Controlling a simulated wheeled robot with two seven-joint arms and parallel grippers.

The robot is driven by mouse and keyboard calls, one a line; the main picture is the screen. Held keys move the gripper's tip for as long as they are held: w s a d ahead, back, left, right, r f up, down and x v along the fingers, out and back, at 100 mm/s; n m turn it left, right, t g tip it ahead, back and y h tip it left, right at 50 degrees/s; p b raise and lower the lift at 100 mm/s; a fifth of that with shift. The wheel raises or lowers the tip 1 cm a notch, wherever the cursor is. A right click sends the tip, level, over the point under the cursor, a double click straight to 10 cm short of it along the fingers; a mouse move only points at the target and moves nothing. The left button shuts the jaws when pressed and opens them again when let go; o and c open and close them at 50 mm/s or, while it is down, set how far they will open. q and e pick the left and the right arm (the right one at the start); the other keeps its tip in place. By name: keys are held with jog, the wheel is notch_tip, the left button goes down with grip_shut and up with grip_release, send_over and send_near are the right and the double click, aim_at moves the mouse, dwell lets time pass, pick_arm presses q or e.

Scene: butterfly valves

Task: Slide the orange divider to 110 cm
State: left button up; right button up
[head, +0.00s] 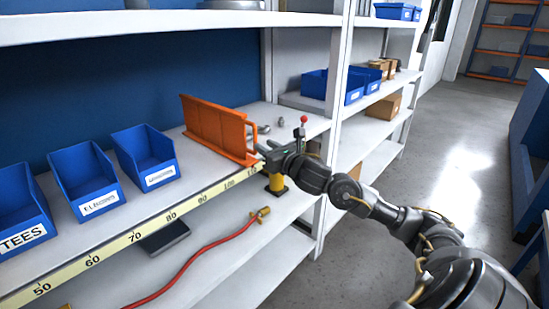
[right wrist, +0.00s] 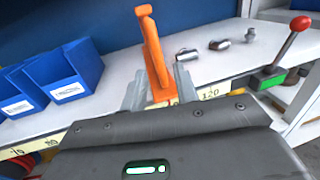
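The orange divider (head: 217,130) stands upright across the white shelf, right of the blue bins. Its front end is at the shelf's front edge, by the 110 mark on the yellow scale (head: 168,217). My right gripper (head: 262,153) is at this front end. In the right wrist view its two grey fingers (right wrist: 160,88) stand on either side of the divider's front post (right wrist: 154,55) and appear closed on it. The 120 mark shows just right of the fingers; the number at the divider's foot is mostly hidden. My left gripper is not in view.
Blue bins (head: 145,158) stand left of the divider. Small metal fittings (head: 281,122) lie to its right. A red-knobbed lever (head: 303,119) with a green block (right wrist: 267,79) is beside my right gripper. A red hose (head: 195,258) lies on the lower shelf.

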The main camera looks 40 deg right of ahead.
jog(key=shift+s+a+b, duration=0.15)
jog(key=shift+s+b, duration=0.5)
jog(key=shift+s, duration=1.65)
